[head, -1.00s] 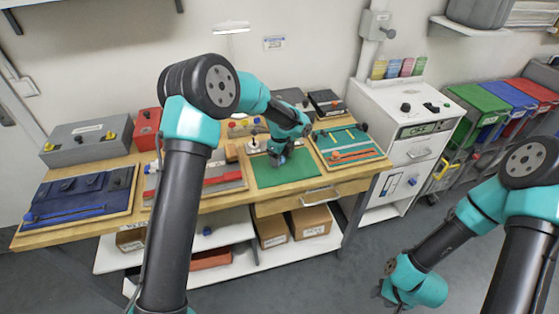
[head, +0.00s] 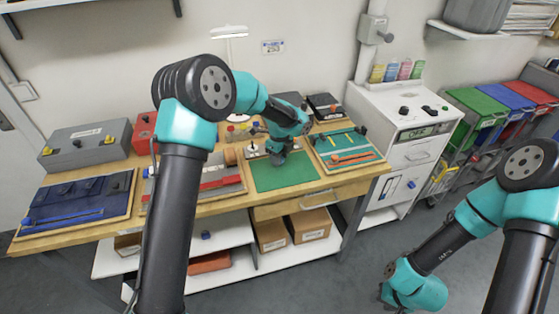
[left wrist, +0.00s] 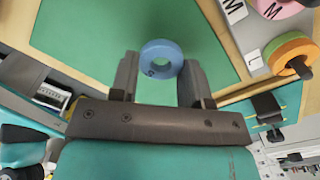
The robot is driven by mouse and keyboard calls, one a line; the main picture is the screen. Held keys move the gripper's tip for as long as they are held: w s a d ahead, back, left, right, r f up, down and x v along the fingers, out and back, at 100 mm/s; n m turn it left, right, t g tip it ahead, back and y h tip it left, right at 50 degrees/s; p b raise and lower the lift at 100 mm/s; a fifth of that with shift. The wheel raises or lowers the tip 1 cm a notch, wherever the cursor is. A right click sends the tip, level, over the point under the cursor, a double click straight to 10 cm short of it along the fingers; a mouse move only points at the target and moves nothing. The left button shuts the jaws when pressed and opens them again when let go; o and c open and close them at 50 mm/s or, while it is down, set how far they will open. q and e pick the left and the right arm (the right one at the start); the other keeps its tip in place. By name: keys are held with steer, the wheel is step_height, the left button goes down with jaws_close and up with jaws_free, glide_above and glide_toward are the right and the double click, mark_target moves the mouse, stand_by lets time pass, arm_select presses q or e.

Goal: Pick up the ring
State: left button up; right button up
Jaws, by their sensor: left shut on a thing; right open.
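A blue ring (left wrist: 147,58) sits between the two fingers of my left gripper (left wrist: 158,72) in the left wrist view. The fingers are shut on it from both sides, near their tips. The green mat (left wrist: 85,35) shows behind it. In the head view my left gripper (head: 278,158) is over the back left part of the green mat (head: 290,178); the ring cannot be made out there. My right gripper (head: 388,296) is open and low at the right, away from the bench.
Orange and green discs on a peg (left wrist: 292,50) stand beside the mat. A tool board (head: 345,150) lies right of the mat and a grey-red tray (head: 215,182) left of it. A white cabinet (head: 400,120) stands at the bench's right end.

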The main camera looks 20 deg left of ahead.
arm_select(q)
steer(key=shift+r, duration=0.55)
steer(key=shift+s+r, duration=0.2)
steer(key=shift+r, duration=0.1)
steer(key=s+d+r, duration=0.1)
steer(key=s+d, duration=0.3)
steer(key=s, duration=1.1)
steer(key=shift+d+r, duration=0.15)
